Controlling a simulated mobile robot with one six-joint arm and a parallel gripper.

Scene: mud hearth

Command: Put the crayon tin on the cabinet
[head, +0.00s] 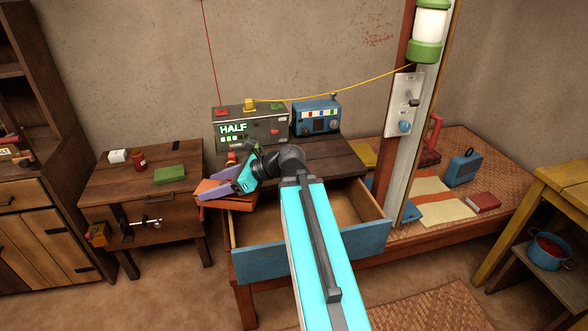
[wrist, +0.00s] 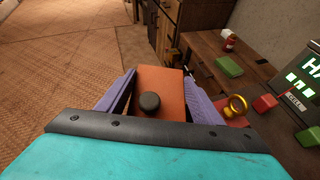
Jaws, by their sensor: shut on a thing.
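My gripper (head: 205,186) is over the left end of the desk, its purple fingers pointing left. It is shut on a flat orange box, which looks like the crayon tin (wrist: 165,82); the fingers sit on both its sides in the wrist view. A dark round knob shows in front of its near part. In the head view the tin is partly covered by the fingers. The wooden cabinet (head: 38,215) stands at the far left, with a top ledge, a drawer and plank doors. It also shows at the top of the wrist view (wrist: 168,30).
A low wooden chest (head: 105,190) with a green block (head: 169,174), a red jar (head: 138,160) and a white item stands between desk and cabinet. The desk's blue-fronted drawer (head: 315,248) is pulled out. A display box (head: 262,130) and blue radio (head: 317,116) stand behind. A post rises right.

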